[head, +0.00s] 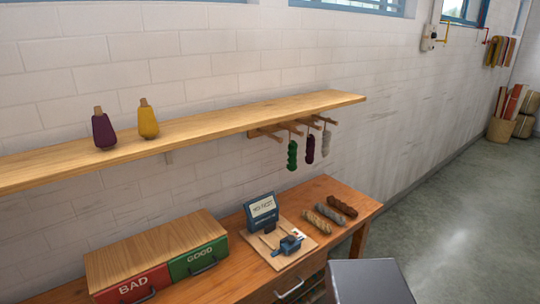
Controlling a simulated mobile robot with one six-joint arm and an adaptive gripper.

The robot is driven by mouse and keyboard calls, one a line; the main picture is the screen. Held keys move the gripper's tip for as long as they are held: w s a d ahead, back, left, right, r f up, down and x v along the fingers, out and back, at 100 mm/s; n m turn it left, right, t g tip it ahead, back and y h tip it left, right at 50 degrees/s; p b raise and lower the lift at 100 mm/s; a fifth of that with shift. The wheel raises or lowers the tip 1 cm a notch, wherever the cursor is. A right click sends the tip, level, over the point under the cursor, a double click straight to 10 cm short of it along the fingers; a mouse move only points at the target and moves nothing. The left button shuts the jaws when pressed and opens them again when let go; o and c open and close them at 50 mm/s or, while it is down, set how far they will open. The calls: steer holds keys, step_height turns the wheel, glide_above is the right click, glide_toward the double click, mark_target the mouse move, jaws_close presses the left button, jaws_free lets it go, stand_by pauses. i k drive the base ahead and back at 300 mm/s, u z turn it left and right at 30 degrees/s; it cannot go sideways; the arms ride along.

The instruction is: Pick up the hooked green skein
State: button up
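The green skein (292,155) hangs by a thin loop from one of the wooden pegs (289,128) under the right end of the shelf. It is a short, twisted hank and hangs upright, clear of the table below. A dark purple skein (310,150) hangs just to its right, and a pale grey skein (326,143) hangs right of that. The gaps between them are narrow. The leftmost peg appears empty. My gripper does not show in this view.
The wooden shelf (230,115) holds a purple cone (103,130) and a yellow cone (148,121). The table (225,287) below bears a BAD drawer (132,284), a GOOD drawer (198,257), a blue device (262,212) and several loose skeins (328,212). Open floor (445,215) lies right.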

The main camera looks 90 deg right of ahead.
mark_target(292, 146)
steer(key=z, duration=0.1)
steer(key=k, duration=0.15)
steer(key=z, duration=3.1)
steer(key=k, duration=0.4)
steer(key=u, duration=0.05)
steer(key=i, duration=0.15)
